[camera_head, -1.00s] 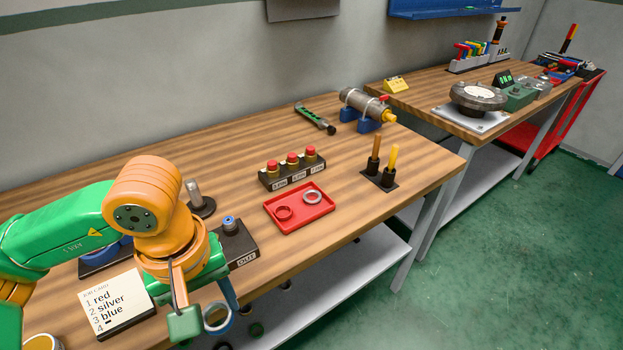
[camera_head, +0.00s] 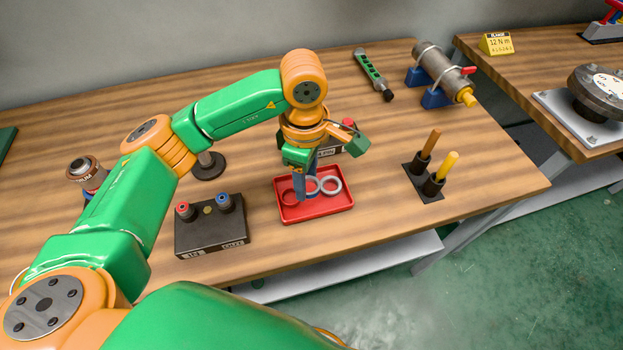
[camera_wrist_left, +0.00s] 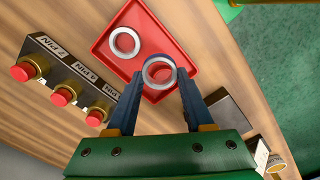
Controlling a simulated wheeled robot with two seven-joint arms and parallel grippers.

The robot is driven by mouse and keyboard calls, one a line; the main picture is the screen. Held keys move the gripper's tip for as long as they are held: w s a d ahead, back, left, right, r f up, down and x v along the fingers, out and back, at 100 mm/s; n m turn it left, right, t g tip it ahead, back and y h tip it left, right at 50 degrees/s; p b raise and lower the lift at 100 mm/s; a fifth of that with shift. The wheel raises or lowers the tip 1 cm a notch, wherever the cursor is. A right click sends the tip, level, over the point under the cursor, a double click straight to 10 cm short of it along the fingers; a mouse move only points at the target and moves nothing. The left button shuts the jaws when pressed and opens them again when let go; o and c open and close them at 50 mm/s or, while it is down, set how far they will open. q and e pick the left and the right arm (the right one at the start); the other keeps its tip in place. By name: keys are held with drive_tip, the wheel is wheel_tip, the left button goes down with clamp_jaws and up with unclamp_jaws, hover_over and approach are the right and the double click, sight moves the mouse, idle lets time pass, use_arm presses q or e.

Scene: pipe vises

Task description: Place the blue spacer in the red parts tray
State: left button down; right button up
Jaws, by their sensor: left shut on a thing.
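The red parts tray (camera_head: 335,208) lies on the wooden bench and also shows in the left wrist view (camera_wrist_left: 178,50). My left gripper (camera_head: 304,186) points down over the tray. It is shut on the blue spacer (camera_wrist_left: 149,68), a ring with a blue outside and pale inside, between its fingertips (camera_wrist_left: 161,74). I cannot tell whether the spacer touches the tray. My right gripper is out of view.
A black box (camera_head: 215,237) with red and blue knobs stands left of the tray. A block with red buttons (camera_wrist_left: 70,80) stands just behind the tray, partly hidden by my gripper. A holder with two upright rods (camera_head: 424,182) stands to the right. Bench is clear between.

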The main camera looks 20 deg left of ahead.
sight(310, 181)
use_arm(q)
drive_tip(key=shift+w+d+f, duration=0.1)
drive_tip(key=shift+w+f, duration=1.05)
drive_tip(key=f+p, duration=0.2)
drive_tip(key=shift+s+f, duration=0.2)
drive_tip(key=shift+f, duration=0.1)
drive_tip(key=shift+s+f, duration=0.15)
drive_tip(key=shift+f, duration=0.05)
drive_tip(key=c, duration=0.5)
unclamp_jaws()
drive_tip(key=shift+c, duration=0.2)
drive_tip(key=shift+o, duration=1.3)
drive_tip(key=shift+w+f, duration=0.1)
drive_tip(key=shift+w, duration=0.25)
drive_tip(key=shift+r, duration=0.3)
wheel_tip(310, 181, up, 12)
drive_tip(key=shift+f+b, duration=0.15)
drive_tip(key=shift+b, duration=1)
